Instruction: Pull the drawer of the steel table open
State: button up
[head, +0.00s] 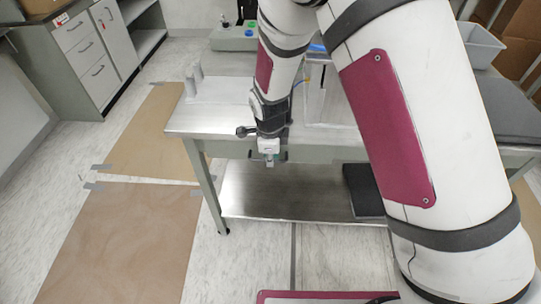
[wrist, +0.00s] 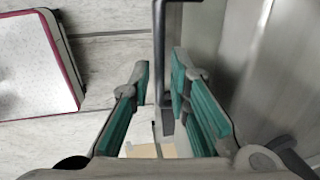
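The steel table (head: 185,118) stands in front of me, with a grey-green front below its top. My gripper (head: 268,160) points down at that front edge, left of the table's middle. In the wrist view, a dark bar handle (wrist: 159,40) runs between the two teal-padded fingers of my gripper (wrist: 160,68). The fingers are open, with a gap visible on each side of the bar. A grey metal face, likely the drawer front (wrist: 207,35), lies to the right of the handle. My gripper hides most of the handle in the head view, and I cannot see any drawer gap.
A lower steel shelf (head: 275,195) holds a dark flat object (head: 362,190). A clear box (head: 328,100) and a grey-white fixture (head: 195,80) stand on the tabletop. Brown floor sheets (head: 120,240) lie at left, near grey cabinets (head: 85,60).

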jog(key=shift+c, duration=0.4)
grip_shut()
jog(key=s+p, duration=1.2)
jog(key=s, duration=1.2)
jog(key=shift+a, duration=0.4)
jog(key=shift+o, duration=0.4)
grip_release()
